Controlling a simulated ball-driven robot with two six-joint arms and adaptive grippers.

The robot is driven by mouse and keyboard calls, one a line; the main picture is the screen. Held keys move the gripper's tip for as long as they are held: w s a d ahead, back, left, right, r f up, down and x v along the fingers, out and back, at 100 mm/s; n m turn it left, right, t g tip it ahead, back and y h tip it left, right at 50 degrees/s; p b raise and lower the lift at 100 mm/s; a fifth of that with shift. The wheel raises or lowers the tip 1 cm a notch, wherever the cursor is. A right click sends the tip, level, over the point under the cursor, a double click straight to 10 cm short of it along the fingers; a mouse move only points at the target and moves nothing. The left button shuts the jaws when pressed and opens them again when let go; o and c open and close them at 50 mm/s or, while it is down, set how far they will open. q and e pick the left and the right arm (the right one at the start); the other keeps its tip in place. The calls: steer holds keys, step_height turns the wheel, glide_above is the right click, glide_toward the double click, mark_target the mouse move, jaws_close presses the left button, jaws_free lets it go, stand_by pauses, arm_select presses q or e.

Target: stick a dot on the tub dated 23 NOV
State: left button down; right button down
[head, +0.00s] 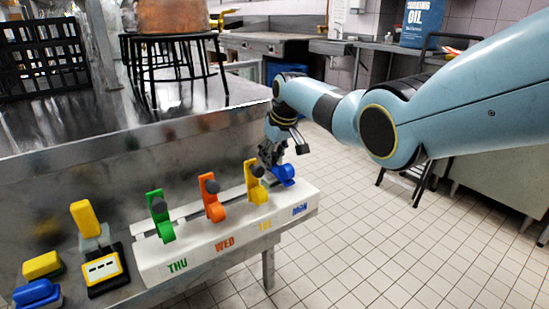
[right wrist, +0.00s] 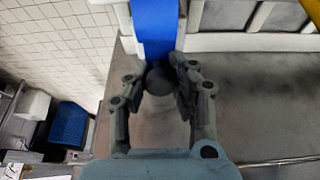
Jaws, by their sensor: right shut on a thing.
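A white dispenser (head: 215,240) at the bench edge has coloured levers over the labels THU, WED, a yellow one hard to read, and MON. The blue lever (head: 284,174) above MON sits lower than the green, orange and yellow ones. My right gripper (head: 270,158) is at the blue lever. In the right wrist view my right gripper (right wrist: 159,82) is shut on the dark knob (right wrist: 158,77) at the end of the blue lever (right wrist: 155,30). I cannot make out a tub dated 23 NOV. My left gripper is not in view.
A yellow and black device (head: 103,270) with an upright yellow handle stands left of the dispenser. Yellow (head: 42,264) and blue (head: 36,292) blocks lie at the far left. A black crate (head: 42,57) and a round black stand (head: 175,45) are behind. Tiled floor lies right.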

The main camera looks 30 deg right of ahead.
mark_target(280, 172)
steer(key=shift+w+d+f+b, duration=0.15)
steer(key=shift+w+f+b, duration=0.15)
steer(key=shift+f, duration=0.3)
steer(key=shift+s, duration=0.1)
steer(key=c, duration=1.4)
jaws_free()
steer(key=shift+f, duration=0.15)
steer(key=o, duration=0.3)
steer(key=shift+w+f, duration=0.2)
steer(key=shift+w, duration=0.15)
steer(key=shift+o, duration=0.2)
steer(key=shift+s, duration=0.1)
steer(key=shift+r, duration=0.15)
steer(key=v, duration=1.2)
